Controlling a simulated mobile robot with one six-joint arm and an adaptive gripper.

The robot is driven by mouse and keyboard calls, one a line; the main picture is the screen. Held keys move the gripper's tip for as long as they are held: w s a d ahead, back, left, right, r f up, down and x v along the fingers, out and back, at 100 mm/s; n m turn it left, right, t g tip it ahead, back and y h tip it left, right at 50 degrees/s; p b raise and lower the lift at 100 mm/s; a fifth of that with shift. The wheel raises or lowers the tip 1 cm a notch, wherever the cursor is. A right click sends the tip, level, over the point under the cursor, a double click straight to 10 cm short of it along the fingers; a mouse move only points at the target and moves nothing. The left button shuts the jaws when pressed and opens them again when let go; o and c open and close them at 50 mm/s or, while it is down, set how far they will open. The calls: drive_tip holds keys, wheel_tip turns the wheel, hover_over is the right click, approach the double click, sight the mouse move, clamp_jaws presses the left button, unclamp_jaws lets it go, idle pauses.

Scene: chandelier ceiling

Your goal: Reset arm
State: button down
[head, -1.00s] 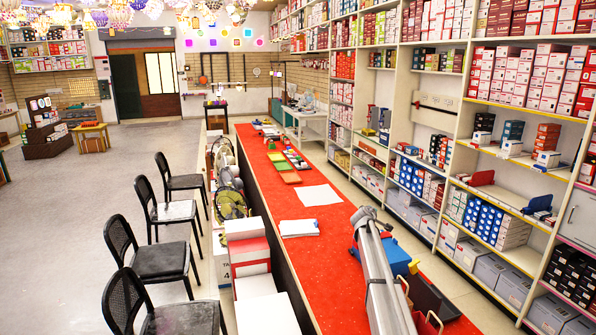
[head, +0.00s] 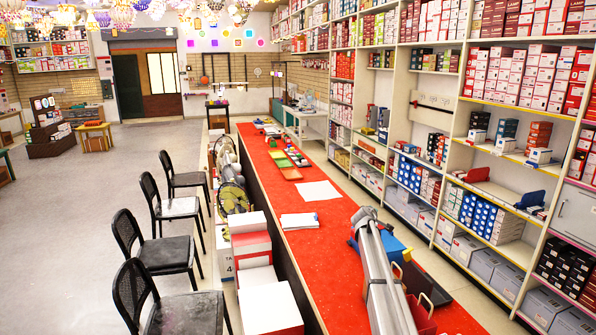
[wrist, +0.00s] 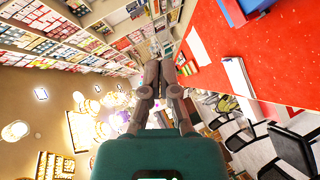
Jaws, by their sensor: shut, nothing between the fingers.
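My gripper (wrist: 160,72) shows in the wrist view with its two grey fingers shut and nothing between them. It points out over the room, clear of any object, with the red counter beyond it on the right. In the head view my grey arm reaches over the near part of the red counter (head: 292,232). The gripper itself cannot be made out in the head view.
Black chairs (head: 150,253) line the counter's left side, with white and red boxes (head: 270,305) between. Blue and red items (head: 400,250) lie close beside my arm. Tall stocked shelves (head: 518,159) stand on the right. The grey floor at left is open.

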drive_tip(key=s+a+f+m+g+y, duration=0.2)
drive_tip(key=s+a+f+m+g, duration=0.1)
drive_tip(key=s, duration=1.6)
drive_tip(key=s+a+f+m+g+y, duration=0.2)
drive_tip(key=s+a+f+g, duration=0.3)
drive_tip(key=s, duration=1.3)
drive_tip(key=s+a+f+m+g+y, duration=0.2)
drive_tip(key=s+a+f+m+g, duration=0.2)
drive_tip(key=s, duration=1.5)
drive_tip(key=shift+s+a+f+g+b, duration=0.3)
drive_tip(key=shift+a+f+g, duration=0.4)
drive_tip(key=shift+a, duration=0.25)
